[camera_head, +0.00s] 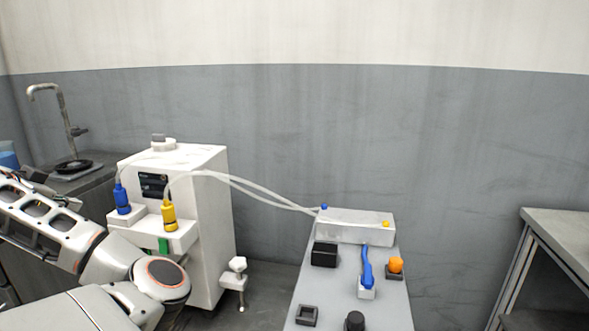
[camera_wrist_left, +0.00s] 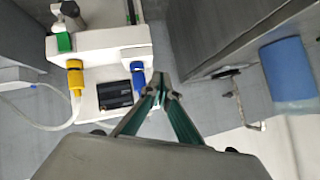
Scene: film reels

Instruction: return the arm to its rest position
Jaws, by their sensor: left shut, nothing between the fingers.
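My left gripper (camera_wrist_left: 163,88) shows in the left wrist view with its green-padded fingers shut together and nothing between the tips. Its tips appear close to the blue connector (camera_wrist_left: 138,78) in that picture, but I cannot tell the distance between them. In the head view my left arm comes in from the left, bent, in front of the sink counter and the white machine (camera_head: 210,230). The fingertips are hard to make out there. My right arm and right gripper are in neither view.
A blue plug (camera_head: 122,200) and a yellow plug (camera_head: 168,214) stand on the machine's front ledge. Pale hoses (camera_head: 262,192) run to a white box (camera_head: 352,230) on a narrow grey table (camera_head: 385,312). A tap (camera_head: 62,105) stands at the left, a grey table (camera_head: 560,222) at the right.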

